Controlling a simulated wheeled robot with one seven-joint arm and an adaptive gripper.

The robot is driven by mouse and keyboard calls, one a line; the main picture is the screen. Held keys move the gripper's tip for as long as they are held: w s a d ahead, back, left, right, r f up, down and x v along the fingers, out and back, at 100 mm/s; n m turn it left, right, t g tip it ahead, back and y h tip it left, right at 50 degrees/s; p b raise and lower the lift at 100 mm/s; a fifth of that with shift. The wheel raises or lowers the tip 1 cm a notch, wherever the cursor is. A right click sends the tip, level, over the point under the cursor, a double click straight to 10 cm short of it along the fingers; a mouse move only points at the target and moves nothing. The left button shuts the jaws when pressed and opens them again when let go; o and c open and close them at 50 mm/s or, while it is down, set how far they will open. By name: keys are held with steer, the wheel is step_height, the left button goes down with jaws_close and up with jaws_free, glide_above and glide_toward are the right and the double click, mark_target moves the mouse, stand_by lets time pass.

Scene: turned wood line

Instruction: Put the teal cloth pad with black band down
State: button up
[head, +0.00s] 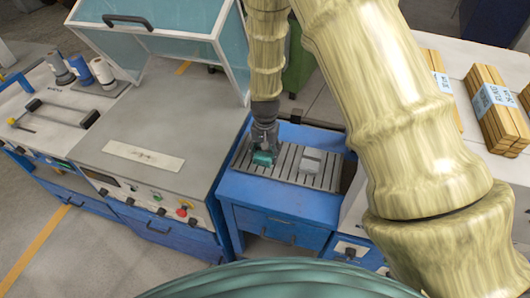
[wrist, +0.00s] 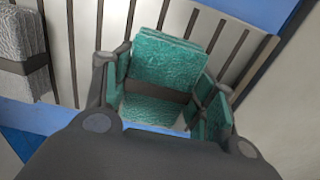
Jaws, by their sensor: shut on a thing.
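The teal cloth pad (head: 262,158) with its black band is at the left part of a slatted rack (head: 283,172) on a small blue table. In the wrist view the teal pad (wrist: 168,62) is between the two fingers of my gripper (wrist: 165,88), with the dark band across it. My gripper (head: 264,145) points down and is shut on the pad. The pad is over the slats; I cannot tell whether it touches them. Part of the pad is hidden by the fingers and gripper body.
A grey pad (head: 311,160) with a dark band lies on the rack to the right, also at left in the wrist view (wrist: 20,48). A machine with a raised clear cover (head: 165,50) stands left. Wood bundles (head: 494,105) lie on the right-hand table. Bare slats show between the pads.

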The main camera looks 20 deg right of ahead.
steer(key=o, duration=1.2)
steer(key=shift+c, duration=0.2)
steer(key=shift+r, duration=0.2)
step_height(320, 180, up, 12)
steer(key=b, duration=0.4)
